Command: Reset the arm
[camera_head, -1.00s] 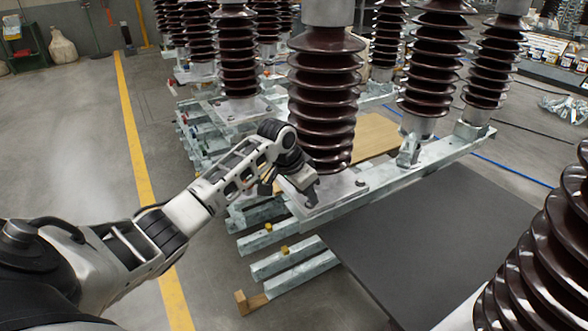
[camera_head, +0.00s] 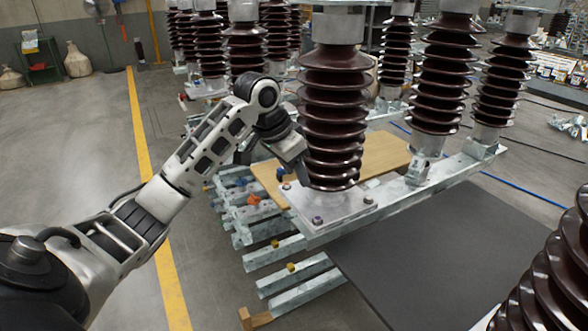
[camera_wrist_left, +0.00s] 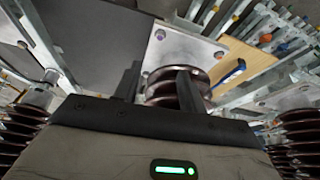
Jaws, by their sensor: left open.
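My left arm reaches in from the left in the head view, and its gripper (camera_head: 292,160) is raised just left of a dark brown ribbed insulator (camera_head: 333,110). In the left wrist view the two black fingers of my left gripper (camera_wrist_left: 158,84) stand apart with nothing held between them. The insulator (camera_wrist_left: 178,88) shows behind and between the fingers there. Whether the gripper touches it I cannot tell. The insulator stands upright on a pale metal base plate (camera_head: 318,206) with bolts. My right gripper is not in view.
Galvanised steel beams (camera_head: 290,292) lie below the arm, with a wooden board (camera_head: 385,152) behind. A dark mat (camera_head: 430,250) lies at the right. More insulators (camera_head: 440,80) stand behind, and another (camera_head: 555,270) is close at the lower right. The floor left of the yellow line (camera_head: 138,120) is mostly clear.

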